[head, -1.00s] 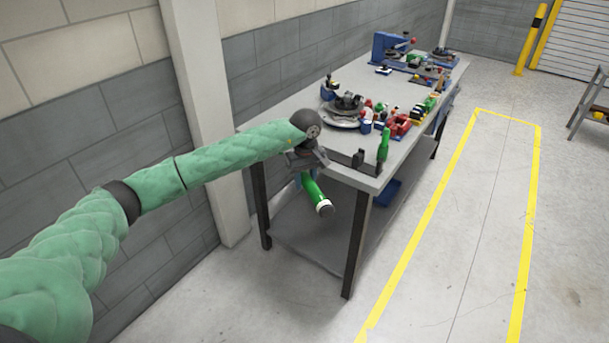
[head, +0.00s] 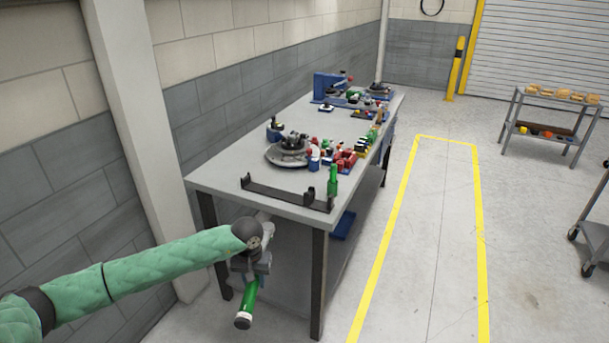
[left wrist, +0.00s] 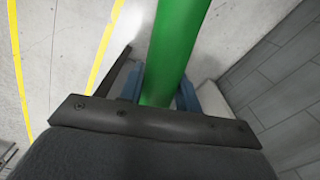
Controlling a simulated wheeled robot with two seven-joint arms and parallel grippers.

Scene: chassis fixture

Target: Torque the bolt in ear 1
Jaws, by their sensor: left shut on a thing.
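My left gripper (head: 254,274) is shut on a green cylindrical tool handle (head: 247,298) with a pale, dark-rimmed end. The gripper hangs in front of the near end of the workbench, well short of the fixture. In the left wrist view the green handle (left wrist: 174,50) runs up between the blue fingers. A dark fixture on a round grey plate (head: 281,158) stands on the bench. Its ears and bolts are too small to tell apart. My right gripper is out of view.
The grey workbench (head: 240,165) has a black two-post cradle (head: 285,196) near its front end and a green bottle-shaped thing (head: 333,182) at the corner. Several coloured parts (head: 345,158) crowd the right edge. The floor right of the bench is clear inside yellow lines.

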